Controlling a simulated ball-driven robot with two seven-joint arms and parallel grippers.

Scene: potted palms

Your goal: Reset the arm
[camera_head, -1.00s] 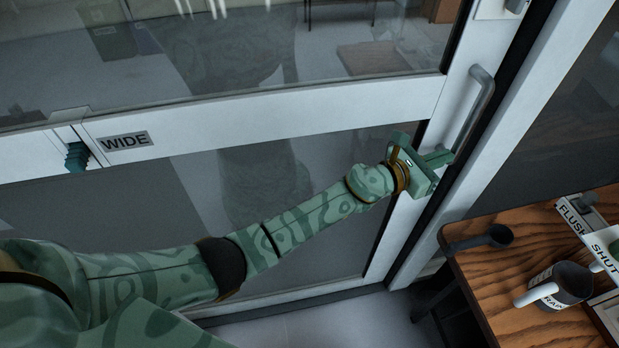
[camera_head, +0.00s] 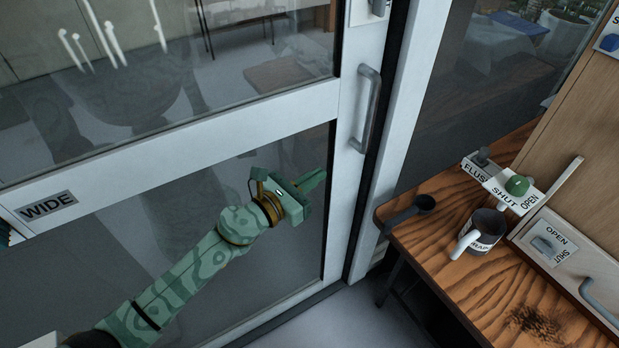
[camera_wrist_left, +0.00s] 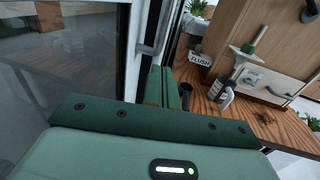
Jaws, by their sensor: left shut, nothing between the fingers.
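My left gripper (camera_head: 316,181) is shut and empty. It hangs in front of the lower glass of a white-framed door, to the left of and a little below the grey door handle (camera_head: 366,108), apart from it. In the left wrist view the shut green fingers (camera_wrist_left: 163,86) point ahead, with the handle (camera_wrist_left: 157,30) beyond them at the top. My right gripper is not in view.
A wooden table (camera_head: 450,272) stands at the right. The door (camera_head: 200,140) fills the left; grey floor (camera_head: 350,322) shows below.

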